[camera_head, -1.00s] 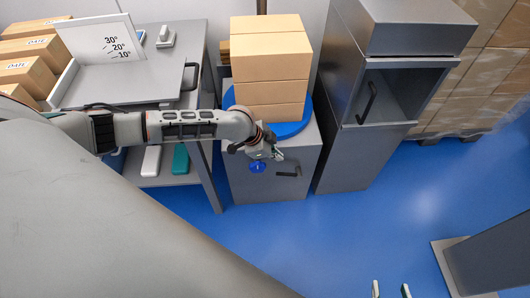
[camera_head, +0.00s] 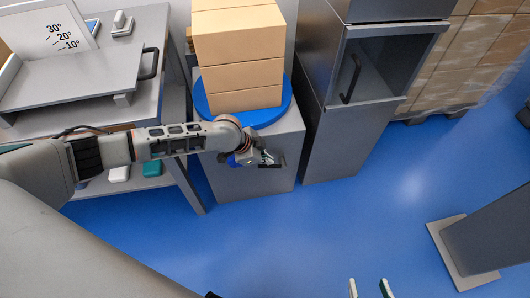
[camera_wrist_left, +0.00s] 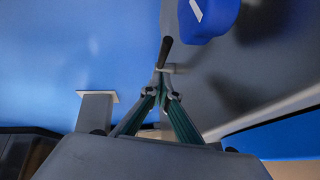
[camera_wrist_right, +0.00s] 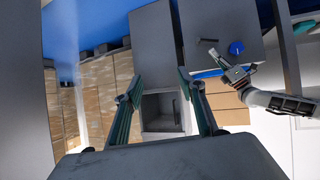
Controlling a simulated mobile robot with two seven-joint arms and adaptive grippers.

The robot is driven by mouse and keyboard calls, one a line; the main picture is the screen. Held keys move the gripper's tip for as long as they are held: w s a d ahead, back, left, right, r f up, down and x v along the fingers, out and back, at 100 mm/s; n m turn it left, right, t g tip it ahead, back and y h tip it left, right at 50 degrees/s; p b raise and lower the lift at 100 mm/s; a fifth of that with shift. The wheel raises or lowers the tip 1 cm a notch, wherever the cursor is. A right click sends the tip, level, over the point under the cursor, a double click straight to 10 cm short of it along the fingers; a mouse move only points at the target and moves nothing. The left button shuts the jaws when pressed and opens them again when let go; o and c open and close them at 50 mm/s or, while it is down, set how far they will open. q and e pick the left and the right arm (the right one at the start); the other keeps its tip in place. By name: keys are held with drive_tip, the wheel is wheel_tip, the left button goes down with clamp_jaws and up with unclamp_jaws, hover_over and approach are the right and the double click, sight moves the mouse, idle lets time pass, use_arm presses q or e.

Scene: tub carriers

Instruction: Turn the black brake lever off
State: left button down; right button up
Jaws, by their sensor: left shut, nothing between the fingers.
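The black brake lever shows in the left wrist view (camera_wrist_left: 165,53), just beyond the fingertips of my left gripper (camera_wrist_left: 161,86). Whether they touch cannot be told. The lever also shows in the right wrist view (camera_wrist_right: 208,41), on the front of the grey cabinet (camera_head: 232,183). In the head view my left gripper (camera_head: 268,158) is at this cabinet front and partly hides the lever. Its fingers are shut and empty. My right gripper (camera_head: 369,287) is open and empty, low over the floor, far from the lever.
A blue knob (camera_wrist_right: 236,47) sits beside the lever. A blue round turntable (camera_head: 268,117) on the cabinet carries stacked cartons (camera_head: 240,75). A tall grey cabinet (camera_head: 340,140) stands to the right, a grey shelf table (camera_head: 150,40) to the left. The blue floor in front is open.

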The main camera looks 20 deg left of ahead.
sight(264, 167)
use_arm(q)
drive_tip(key=f, duration=0.1)
drive_tip(key=a+f, duration=0.1)
drive_tip(key=shift+s+a+f+b, duration=0.15)
drive_tip(key=shift+s+f+b, duration=0.05)
drive_tip(key=shift+f+b, duration=0.15)
drive_tip(key=shift+w+a+f, duration=0.1)
drive_tip(key=shift+w, duration=0.05)
use_arm(e)
drive_tip(key=shift+w+a+r+t, duration=0.3)
drive_tip(key=shift+w+a+r, duration=0.1)
drive_tip(key=shift+a+r, duration=0.3)
